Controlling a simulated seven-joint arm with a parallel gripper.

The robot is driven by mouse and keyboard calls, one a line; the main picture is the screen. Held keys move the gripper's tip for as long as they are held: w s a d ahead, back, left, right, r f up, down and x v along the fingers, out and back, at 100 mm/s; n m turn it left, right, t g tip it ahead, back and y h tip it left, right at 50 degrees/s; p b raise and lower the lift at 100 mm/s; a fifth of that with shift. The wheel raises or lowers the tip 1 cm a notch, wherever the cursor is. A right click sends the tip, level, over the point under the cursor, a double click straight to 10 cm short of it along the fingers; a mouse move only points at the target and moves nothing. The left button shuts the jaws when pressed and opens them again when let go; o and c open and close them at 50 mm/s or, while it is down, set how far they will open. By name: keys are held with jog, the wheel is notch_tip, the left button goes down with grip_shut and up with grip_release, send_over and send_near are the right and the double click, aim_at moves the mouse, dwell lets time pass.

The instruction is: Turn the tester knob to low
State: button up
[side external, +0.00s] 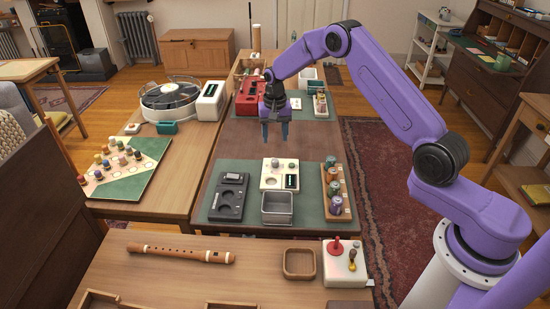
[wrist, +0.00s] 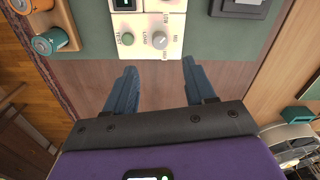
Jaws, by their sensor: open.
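The tester is a white block (side external: 268,184) on the green mat, behind a grey open bin in the side view. Its grey round knob (wrist: 160,40) shows in the wrist view, with small printed labels around it. I cannot tell for sure which label it points to. A green test button (wrist: 127,39) sits beside the knob. My gripper (side external: 275,138) is open and empty, pointing down above the brown table strip just behind the tester. In the wrist view, the knob lies just beyond the gap between my fingertips (wrist: 159,68), with nothing touching it.
A rack of batteries (side external: 337,190) stands right of the tester, and a black device (side external: 228,196) stands left. The grey bin (side external: 277,208) is close in front. A red case (side external: 250,98) stands farther back. The brown strip (side external: 235,135) under my gripper is clear.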

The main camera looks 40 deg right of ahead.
aim_at(275, 161)
notch_tip(275, 161, down, 10)
jog(key=shift+r, duration=0.15)
dwell(0.3)
grip_shut()
